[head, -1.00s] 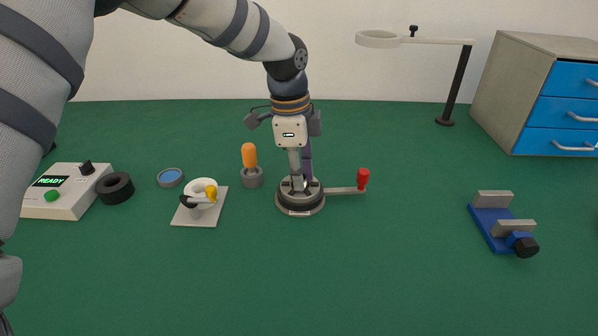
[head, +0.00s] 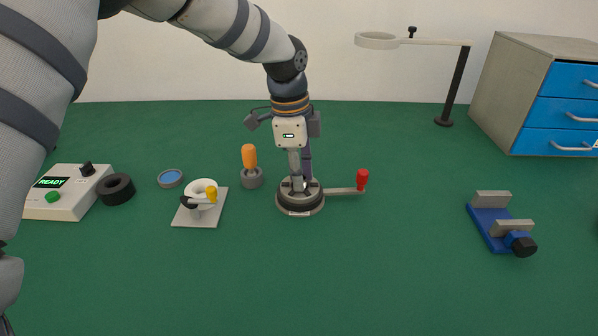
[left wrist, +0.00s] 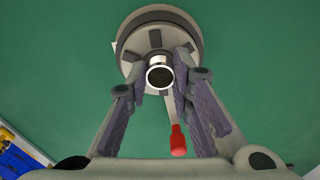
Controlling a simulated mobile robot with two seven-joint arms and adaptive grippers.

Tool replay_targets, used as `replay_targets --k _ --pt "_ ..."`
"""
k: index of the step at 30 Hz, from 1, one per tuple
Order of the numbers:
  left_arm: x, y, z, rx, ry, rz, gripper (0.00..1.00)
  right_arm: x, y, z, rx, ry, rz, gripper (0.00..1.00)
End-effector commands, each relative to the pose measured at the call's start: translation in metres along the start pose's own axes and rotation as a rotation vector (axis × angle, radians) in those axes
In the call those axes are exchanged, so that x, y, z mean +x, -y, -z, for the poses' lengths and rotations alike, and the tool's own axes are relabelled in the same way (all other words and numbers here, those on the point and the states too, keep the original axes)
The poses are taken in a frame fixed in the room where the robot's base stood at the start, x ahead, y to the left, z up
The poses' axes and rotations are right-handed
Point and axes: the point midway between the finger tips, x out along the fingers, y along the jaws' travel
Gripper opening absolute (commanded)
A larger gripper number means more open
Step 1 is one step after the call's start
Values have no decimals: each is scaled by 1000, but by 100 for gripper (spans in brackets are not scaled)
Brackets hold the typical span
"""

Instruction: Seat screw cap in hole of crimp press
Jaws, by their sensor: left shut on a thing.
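The crimp press (head: 300,204) is a round grey base with a dark ring and a side lever ending in a red knob (head: 362,180). It also fills the top middle of the left wrist view (left wrist: 140,22). My left gripper (head: 299,183) points down over the middle of the press. In the left wrist view my left gripper (left wrist: 160,84) is shut on the screw cap (left wrist: 160,77), a small silver cylinder with a bright rim and dark inside. The cap lines up with the press centre. The fingers and cap hide the hole, so I cannot tell how deep the cap sits. My right gripper is out of view.
Left of the press are an orange-handled tool in a grey holder (head: 252,181), a white plate fixture (head: 184,219), a blue dish (head: 170,178), a black ring (head: 116,190) and a READY box (head: 70,200). A blue vise (head: 492,232) stands right. The front table is clear.

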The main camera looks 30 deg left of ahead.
Motion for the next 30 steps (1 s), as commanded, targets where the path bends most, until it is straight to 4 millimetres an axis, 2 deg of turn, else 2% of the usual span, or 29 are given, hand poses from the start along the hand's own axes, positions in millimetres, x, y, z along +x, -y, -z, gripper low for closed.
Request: replay_targets --k 11,30 --pt "4 -1 0 0 1 -3 13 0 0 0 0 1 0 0" --pt "-2 0 0 0 0 0 13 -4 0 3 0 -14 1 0"
